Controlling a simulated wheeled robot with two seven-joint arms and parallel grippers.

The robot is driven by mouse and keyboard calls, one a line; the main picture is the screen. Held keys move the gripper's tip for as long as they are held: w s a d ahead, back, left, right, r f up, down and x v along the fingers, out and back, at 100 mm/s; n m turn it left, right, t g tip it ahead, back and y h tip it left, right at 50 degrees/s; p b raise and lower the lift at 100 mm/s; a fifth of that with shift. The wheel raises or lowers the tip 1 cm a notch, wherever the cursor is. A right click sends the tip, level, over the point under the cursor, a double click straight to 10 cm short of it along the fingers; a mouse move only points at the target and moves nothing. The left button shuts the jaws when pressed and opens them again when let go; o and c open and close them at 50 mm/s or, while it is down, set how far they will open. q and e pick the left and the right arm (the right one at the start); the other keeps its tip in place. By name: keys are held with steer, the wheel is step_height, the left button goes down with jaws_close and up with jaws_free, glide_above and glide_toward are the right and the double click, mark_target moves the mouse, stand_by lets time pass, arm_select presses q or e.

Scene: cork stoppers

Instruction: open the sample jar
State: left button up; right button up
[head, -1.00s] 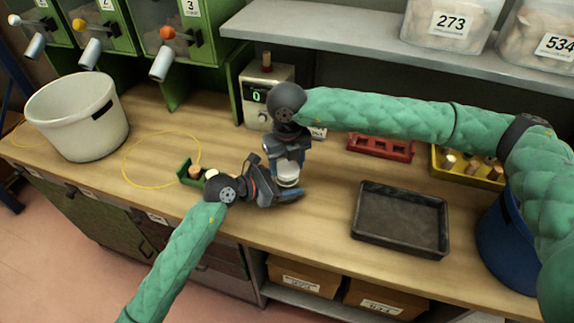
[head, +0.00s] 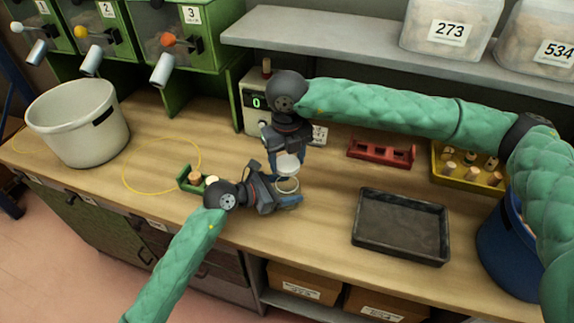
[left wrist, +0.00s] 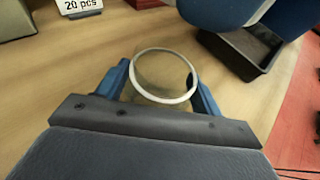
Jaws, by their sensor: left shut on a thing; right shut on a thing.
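The sample jar (head: 288,187) stands near the middle of the bench, a clear jar with a pale rim. My left gripper (head: 283,193) is shut around its sides. In the left wrist view the jar (left wrist: 163,77) is seen from above with its mouth uncovered, between my blue fingers. The white lid (head: 289,164) is just above the jar, with a small gap between them. My right gripper (head: 286,158) comes down from above and is shut on the lid. The inside of the jar is too indistinct to tell its contents.
A black tray (head: 402,257) lies to the right. Behind are a red rack (head: 381,153), a yellow bin (head: 437,174) with corks and a box with a green display (head: 256,102). A small green holder (head: 185,183) is left of my left gripper. A white bucket (head: 60,120) stands far left.

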mark_target(287, 163)
steer(key=shift+r, duration=0.2)
arm_select(q)
steer(key=o, duration=2)
steer(key=shift+c, duration=0.2)
steer(key=shift+s+a, duration=0.2)
steer(key=shift+a, duration=0.3)
arm_select(e)
steer(key=shift+f, duration=0.25)
arm_select(q)
steer(key=b+v, duration=0.3)
steer(key=v, duration=0.7)
steer(key=shift+b, duration=0.3)
arm_select(e)
step_height(287, 163, down, 3)
steer(key=shift+f, duration=0.1)
arm_select(q)
steer(key=shift+s+a+r, duration=0.2)
steer(key=shift+a+r, duration=0.1)
steer(key=shift+a, duration=0.1)
